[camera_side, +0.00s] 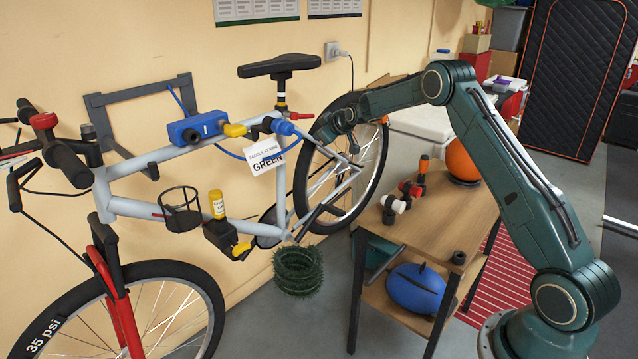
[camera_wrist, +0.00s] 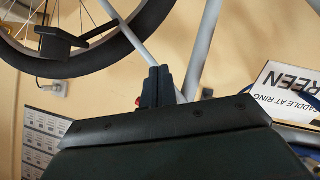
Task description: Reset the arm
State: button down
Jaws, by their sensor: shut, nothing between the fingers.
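My gripper (camera_side: 318,133) is at the end of my raised arm, which reaches left over the wooden table. It is beside the rear wheel and seat tubes of the grey bicycle (camera_side: 150,207). In the wrist view my gripper (camera_wrist: 154,84) shows its dark fingers together, with nothing held. Bicycle tubes, part of a wheel and the white card (camera_wrist: 283,95) show behind it there. I cannot tell whether the fingers touch the bicycle.
The white card (camera_side: 270,155) hangs below the saddle (camera_side: 279,66). The wooden table (camera_side: 425,232) holds several small parts and an orange ball (camera_side: 461,160).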

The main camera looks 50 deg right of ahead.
jog(key=s+a+r+m+g+y, duration=0.1)
jog(key=s+a+r+g+y, duration=0.1)
jog(key=s+a+r, duration=1.8)
jog(key=s+a+f+g, duration=0.1)
jog(key=s+a+f, duration=0.1)
jog(key=s, duration=0.8)
jog(key=s+a+f+m+g, duration=0.1)
jog(key=s+a+f, duration=0.1)
jog(key=s, duration=0.9)
jog(key=s+a+f+g, duration=0.1)
jog(key=s+a+f, duration=0.1)
jog(key=s, duration=0.9)
jog(key=shift+a+f+m+y, duration=0.3)
jog(key=shift+a+y, duration=0.1)
jog(key=shift+a, duration=0.45)
